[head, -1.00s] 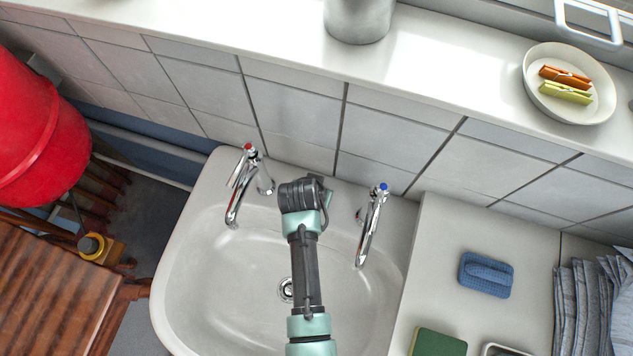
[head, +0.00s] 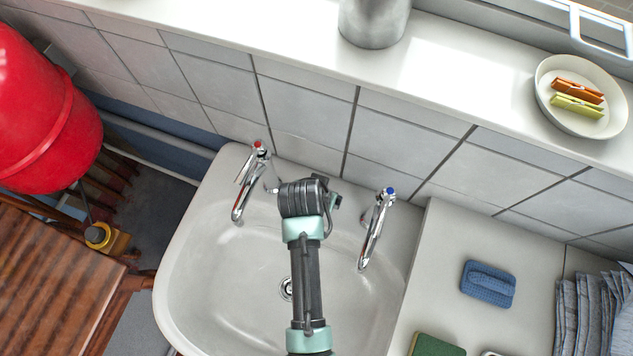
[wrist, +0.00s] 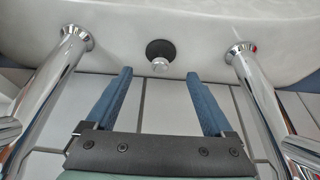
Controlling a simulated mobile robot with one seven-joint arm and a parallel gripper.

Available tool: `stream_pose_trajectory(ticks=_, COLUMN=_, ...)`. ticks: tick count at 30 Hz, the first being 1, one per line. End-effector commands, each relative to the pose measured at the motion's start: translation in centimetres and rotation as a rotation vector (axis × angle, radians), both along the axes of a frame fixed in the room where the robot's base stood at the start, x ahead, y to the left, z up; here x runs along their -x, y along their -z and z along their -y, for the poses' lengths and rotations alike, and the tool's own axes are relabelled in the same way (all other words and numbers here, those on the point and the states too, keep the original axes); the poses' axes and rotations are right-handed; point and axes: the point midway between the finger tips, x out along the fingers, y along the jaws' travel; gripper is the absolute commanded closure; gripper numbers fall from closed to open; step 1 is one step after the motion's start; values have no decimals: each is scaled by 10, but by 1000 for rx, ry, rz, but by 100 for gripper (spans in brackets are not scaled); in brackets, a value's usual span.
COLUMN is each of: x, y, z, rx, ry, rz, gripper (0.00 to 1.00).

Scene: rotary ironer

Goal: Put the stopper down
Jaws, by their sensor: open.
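The stopper (wrist: 161,52), a dark round disc with a shiny metal knob, is on the white ceramic between the two tap bases in the wrist view. My gripper (wrist: 158,74) is open, with its two blue fingers apart. The stopper shows just beyond the fingertips, in line with the gap, and nothing is held. In the head view my arm reaches over the basin (head: 215,290) to its back ledge. The arm's end hides the fingers and the stopper there. The drain (head: 286,288) shows beside my arm, uncovered.
The red-marked tap (head: 243,185) stands left of my wrist and the blue-marked tap (head: 375,230) stands right. Both are close by. A tiled wall (head: 300,105) rises behind the basin. A blue sponge (head: 488,284) lies on the right counter.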

Motion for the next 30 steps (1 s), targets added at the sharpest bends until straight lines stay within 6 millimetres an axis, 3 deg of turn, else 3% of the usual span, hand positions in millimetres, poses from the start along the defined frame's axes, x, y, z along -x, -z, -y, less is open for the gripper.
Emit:
stream_pose_trajectory(ticks=6, x=15, y=-39, z=-5, rx=-1, ry=0, rz=1, gripper=13)
stream_pose_trajectory(ticks=12, x=25, y=-63, z=-8, rx=-1, ry=1, rz=1, gripper=13)
stream_pose_trajectory(ticks=30, x=29, y=-72, z=-9, rx=0, ry=1, rz=0, gripper=13)
